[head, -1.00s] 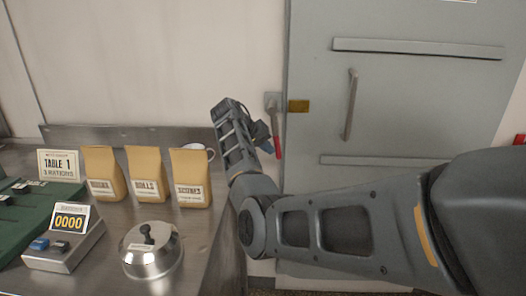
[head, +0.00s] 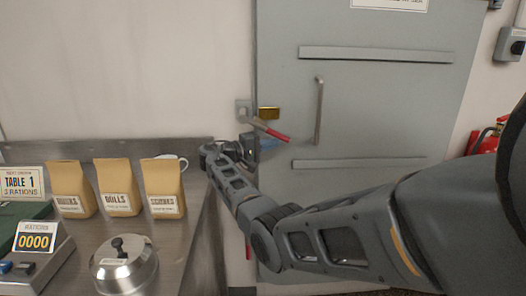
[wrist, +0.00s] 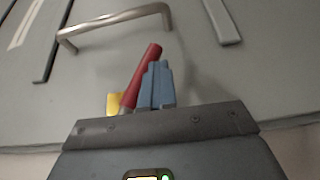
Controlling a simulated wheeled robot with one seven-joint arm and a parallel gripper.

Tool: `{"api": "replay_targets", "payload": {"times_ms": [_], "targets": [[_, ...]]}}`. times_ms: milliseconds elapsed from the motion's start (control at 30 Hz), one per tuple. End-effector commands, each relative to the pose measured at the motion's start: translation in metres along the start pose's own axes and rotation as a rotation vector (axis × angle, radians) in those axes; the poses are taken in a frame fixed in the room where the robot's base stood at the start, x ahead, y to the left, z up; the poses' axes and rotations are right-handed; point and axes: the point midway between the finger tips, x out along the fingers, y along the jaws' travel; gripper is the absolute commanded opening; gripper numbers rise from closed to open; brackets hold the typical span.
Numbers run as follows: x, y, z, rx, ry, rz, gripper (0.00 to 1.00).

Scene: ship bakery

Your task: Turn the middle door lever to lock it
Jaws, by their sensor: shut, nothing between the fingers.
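The middle lever with its red grip (head: 272,131) is on the left edge of the grey door (head: 385,90). It points right and slightly down across the door edge, just below a brass plate (head: 268,113). My gripper (head: 268,145) is just under the red grip, with its blue fingers shut and empty. In the wrist view the red grip (wrist: 142,78) lies right beside the blue fingers (wrist: 156,86), on their left, and seems to touch them. The brass plate (wrist: 113,103) is partly hidden behind the lever there.
Another red lever (head: 248,250) shows lower at the door edge, partly hidden by my arm. A vertical door handle (head: 319,110) is to the right. A steel counter (head: 195,240) with paper bags (head: 118,190) and a lidded pot (head: 123,265) stands left. A red extinguisher (head: 484,139) is at right.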

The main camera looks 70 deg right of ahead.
Motion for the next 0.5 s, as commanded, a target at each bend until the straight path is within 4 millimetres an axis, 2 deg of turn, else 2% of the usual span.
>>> {"api": "replay_targets", "payload": {"times_ms": [200, 500], "targets": [[0.014, 0.020, 0.006, -0.087, 0.002, 0.173, 0.00], [0.022, 0.043, 0.010, -0.177, 0.009, 0.349, 0.00]]}}
